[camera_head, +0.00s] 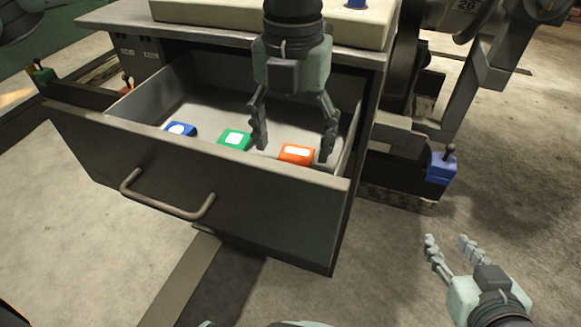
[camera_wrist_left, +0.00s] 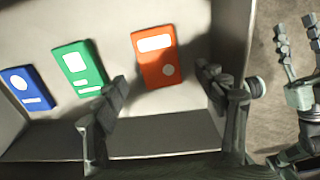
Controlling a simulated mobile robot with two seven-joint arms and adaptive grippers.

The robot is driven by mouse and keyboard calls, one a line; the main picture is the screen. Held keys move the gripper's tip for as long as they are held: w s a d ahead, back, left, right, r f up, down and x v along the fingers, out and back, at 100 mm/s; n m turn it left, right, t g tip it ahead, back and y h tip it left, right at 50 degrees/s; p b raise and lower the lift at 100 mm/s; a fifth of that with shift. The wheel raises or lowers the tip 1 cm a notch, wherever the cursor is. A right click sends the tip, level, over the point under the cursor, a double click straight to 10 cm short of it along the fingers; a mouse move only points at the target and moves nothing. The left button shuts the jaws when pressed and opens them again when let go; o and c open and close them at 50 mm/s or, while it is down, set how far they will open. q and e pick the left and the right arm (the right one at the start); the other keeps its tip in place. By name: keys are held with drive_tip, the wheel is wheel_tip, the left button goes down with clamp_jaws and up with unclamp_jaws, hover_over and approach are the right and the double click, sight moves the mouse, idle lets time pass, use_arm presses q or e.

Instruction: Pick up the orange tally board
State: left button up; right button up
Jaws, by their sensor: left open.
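The orange tally board (camera_head: 297,153) lies flat in the open drawer (camera_head: 222,179), near its right front corner. My left gripper (camera_head: 294,150) is open and points down into the drawer. In the left wrist view its fingers (camera_wrist_left: 162,88) spread to either side of the orange board, apart from it. My right gripper (camera_head: 452,243) is open and empty, low at the right over the floor.
A green board (camera_head: 235,139) and a blue board (camera_head: 180,130) lie in the drawer left of the orange one. The drawer's front and right walls are close to my left gripper. A blue box with a lever (camera_head: 441,166) stands right of the cabinet.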

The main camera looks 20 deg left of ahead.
sight(292, 155)
use_arm(q)
wheel_tip(292, 155, down, 3)
drive_tip(key=shift+a+f, duration=0.1)
drive_tip(key=shift+f, duration=0.1)
drive_tip(key=shift+c, duration=0.3)
drive_tip(key=c, duration=1.1)
drive_tip(key=shift+r, duration=0.15)
